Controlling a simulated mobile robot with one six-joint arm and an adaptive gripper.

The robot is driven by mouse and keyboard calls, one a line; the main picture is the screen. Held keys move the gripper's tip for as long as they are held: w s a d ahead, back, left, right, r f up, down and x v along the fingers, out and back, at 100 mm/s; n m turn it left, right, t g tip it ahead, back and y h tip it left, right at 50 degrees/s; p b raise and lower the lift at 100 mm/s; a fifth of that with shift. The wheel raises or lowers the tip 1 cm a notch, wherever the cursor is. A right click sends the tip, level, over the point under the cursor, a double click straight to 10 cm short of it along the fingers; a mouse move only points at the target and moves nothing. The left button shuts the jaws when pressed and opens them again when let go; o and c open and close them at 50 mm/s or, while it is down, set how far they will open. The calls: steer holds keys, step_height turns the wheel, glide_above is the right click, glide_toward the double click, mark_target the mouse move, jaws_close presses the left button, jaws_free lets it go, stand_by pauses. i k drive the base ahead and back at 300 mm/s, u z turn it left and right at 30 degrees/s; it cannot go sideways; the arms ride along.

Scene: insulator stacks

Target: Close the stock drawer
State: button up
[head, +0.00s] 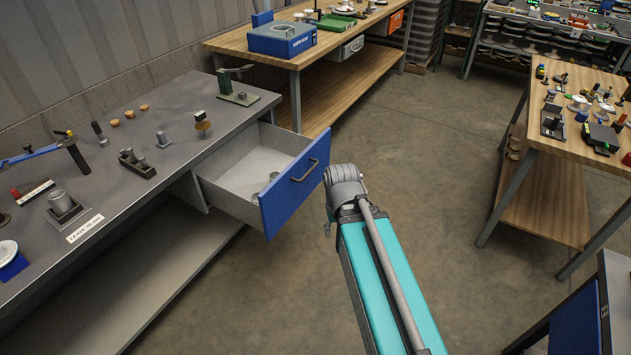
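The stock drawer (236,190) is pulled far out from under the grey workbench at the left. It has a blue front (284,200) with a dark bar handle (304,171). A few small round grey items lie inside near the front. My arm reaches in from the bottom right, and its grey wrist end (345,187) is just right of the blue front. My gripper (327,230) is mostly hidden behind my own arm; only a small part shows below the wrist. I cannot tell whether it touches the drawer or is open.
The grey workbench (125,215) carries small tools, blocks and a label. A wooden bench (330,55) with a blue box (281,38) stands behind. Another wooden bench (570,150) stands at the right. Bare floor (430,150) lies between them.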

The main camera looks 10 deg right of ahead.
mark_target(227, 177)
steer(key=z, duration=0.05)
steer(key=i, duration=1.65)
steer(key=z, duration=0.4)
steer(key=k, duration=1.4)
steer(key=z, duration=0.05)
